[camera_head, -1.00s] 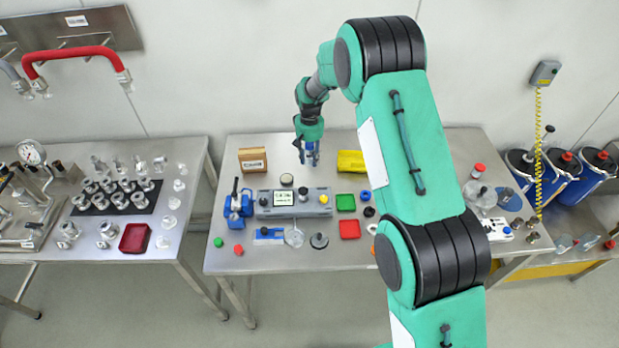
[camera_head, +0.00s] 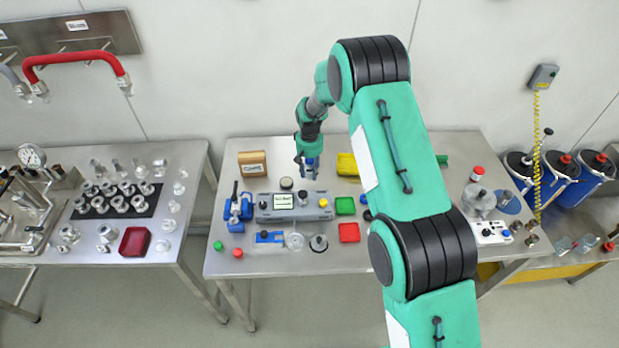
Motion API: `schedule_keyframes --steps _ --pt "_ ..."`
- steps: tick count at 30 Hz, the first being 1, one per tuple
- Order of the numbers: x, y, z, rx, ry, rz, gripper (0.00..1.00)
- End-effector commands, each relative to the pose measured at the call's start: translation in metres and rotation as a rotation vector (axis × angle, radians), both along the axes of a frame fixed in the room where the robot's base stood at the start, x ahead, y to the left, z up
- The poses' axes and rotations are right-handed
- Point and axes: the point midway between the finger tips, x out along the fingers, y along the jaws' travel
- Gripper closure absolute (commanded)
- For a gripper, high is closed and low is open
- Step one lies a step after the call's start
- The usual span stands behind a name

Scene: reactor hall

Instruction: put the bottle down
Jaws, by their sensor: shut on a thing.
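My gripper (camera_head: 308,167) points down over the back part of the middle table (camera_head: 240,183), behind the grey device with a small screen (camera_head: 292,205). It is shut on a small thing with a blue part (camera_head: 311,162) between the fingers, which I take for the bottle. Most of the bottle is hidden by the fingers, and I cannot tell whether its bottom touches the table.
A brown box (camera_head: 252,164) stands left of my gripper, and a yellow object (camera_head: 347,164) lies to its right. A dark round-topped item (camera_head: 286,183) stands close by, front left.

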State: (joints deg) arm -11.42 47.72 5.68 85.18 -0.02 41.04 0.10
Motion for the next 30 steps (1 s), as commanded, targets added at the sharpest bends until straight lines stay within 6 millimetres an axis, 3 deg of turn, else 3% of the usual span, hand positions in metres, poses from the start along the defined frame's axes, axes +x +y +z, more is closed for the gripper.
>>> schedule_keyframes --steps 10,21,30 --pt "0.0 0.0 -0.002 0.0 0.001 0.0 0.86" --pt "-0.001 0.0 -0.035 0.0 0.002 0.0 0.86" --pt "0.0 0.0 -0.038 0.0 0.0 0.0 0.86"
